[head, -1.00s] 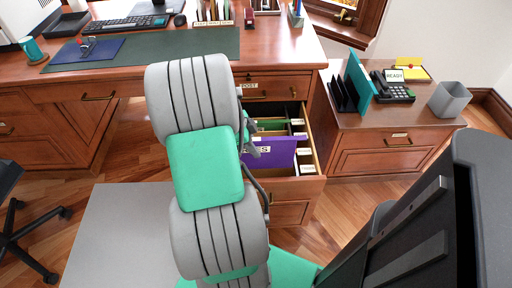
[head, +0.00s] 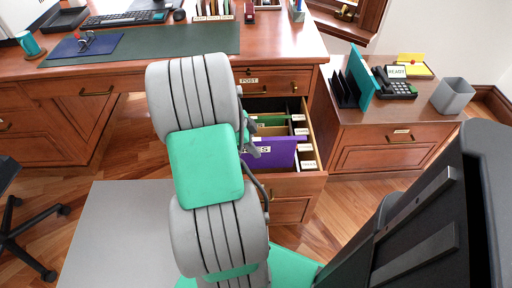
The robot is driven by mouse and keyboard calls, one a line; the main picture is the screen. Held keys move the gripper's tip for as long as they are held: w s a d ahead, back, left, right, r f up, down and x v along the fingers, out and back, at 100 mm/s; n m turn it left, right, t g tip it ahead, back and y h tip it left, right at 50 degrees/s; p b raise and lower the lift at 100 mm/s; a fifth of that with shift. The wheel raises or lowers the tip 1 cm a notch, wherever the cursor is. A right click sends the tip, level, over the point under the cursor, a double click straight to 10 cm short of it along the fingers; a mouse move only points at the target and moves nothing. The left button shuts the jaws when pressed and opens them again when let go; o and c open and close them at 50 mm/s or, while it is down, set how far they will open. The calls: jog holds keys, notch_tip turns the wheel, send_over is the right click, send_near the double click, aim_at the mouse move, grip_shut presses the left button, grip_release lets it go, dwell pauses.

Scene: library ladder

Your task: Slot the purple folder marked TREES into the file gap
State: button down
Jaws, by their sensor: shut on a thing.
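The purple folder (head: 276,154) is in the open file drawer (head: 312,130) of the desk. Its white label shows only its last letters; my arm covers the rest. It stands upright near the drawer's front, among other files with white tabs. My gripper (head: 246,130) is mostly hidden behind my arm, with only a small part showing at the folder's left edge. It is shut on the folder. Whether the folder's lower edge is down in the gap cannot be seen. Green folders (head: 272,122) stand behind it in the drawer.
The wooden desk (head: 290,58) rises behind the drawer, with a closed drawer marked POST (head: 270,82) above it. A side cabinet (head: 390,130) stands to the right, holding a teal file holder (head: 361,75), a phone (head: 396,84) and a grey bin (head: 453,96). Wooden floor is free in front.

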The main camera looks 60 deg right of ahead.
aim_at(247, 168)
notch_tip(247, 168, down, 13)
jog(key=b, duration=1)
jog(key=shift+f, duration=0.15)
dwell(3.5)
jog(key=c, duration=1.3)
grip_release()
jog(key=p+v, duration=0.2)
jog(key=v, duration=0.6)
jog(key=shift+p, duration=0.3)
